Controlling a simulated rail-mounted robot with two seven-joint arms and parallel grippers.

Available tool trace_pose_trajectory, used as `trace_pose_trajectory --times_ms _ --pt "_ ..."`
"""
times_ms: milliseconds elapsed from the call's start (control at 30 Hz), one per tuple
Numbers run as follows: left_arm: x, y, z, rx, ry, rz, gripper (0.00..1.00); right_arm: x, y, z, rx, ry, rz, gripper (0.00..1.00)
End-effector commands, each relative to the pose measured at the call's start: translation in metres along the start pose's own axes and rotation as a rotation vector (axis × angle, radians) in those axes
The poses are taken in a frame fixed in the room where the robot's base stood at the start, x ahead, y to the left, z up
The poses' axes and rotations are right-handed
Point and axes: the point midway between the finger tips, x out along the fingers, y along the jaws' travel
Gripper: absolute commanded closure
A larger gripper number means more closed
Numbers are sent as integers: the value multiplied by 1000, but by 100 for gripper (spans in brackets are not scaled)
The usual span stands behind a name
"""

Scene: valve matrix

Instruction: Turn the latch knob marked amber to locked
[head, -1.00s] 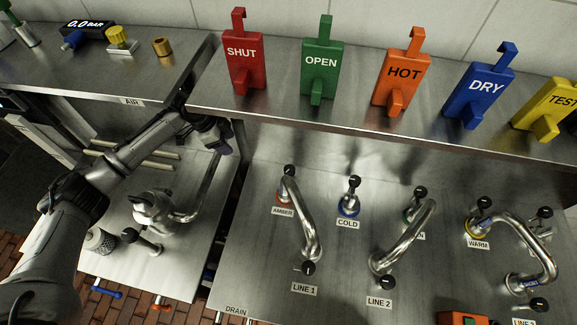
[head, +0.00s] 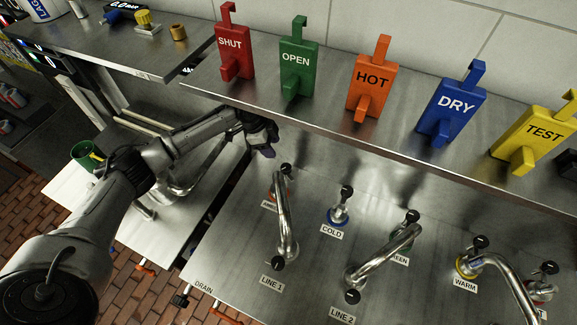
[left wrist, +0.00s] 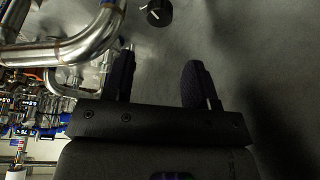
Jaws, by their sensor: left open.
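The amber latch knob (head: 286,169) is a small black knob with a pale mark, above a reddish ring on the steel panel. Its label is partly hidden behind a curved pipe. My left gripper (head: 266,148) is just up and left of this knob, apart from it. In the left wrist view, my left gripper (left wrist: 158,62) is open with two dark fingers apart and nothing between them. A black knob (left wrist: 158,12) with a white pointer line lies beyond the fingertips; it looks like the amber one. My right gripper is not in view.
The curved pipe (head: 283,222) runs from the amber fitting to LINE 1. The COLD knob (head: 346,191) stands to the right. Above is a shelf edge (head: 330,130) with coloured signs, including SHUT (head: 233,55) and OPEN (head: 297,70). Bare panel lies between the fittings.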

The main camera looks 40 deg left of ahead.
Motion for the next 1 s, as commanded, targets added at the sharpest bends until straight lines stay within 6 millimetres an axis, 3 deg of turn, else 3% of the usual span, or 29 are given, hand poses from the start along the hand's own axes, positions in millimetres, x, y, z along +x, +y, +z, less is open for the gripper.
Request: trace_pose_trajectory --times_ms 200,500,700,1000 --pt "43 1 -1 -2 1 4 48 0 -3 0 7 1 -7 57" --pt "90 1 -1 0 1 2 48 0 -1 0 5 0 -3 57" --pt "107 0 -1 0 2 1 48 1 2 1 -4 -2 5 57" --pt "113 0 0 0 1 1 48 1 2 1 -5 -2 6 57"
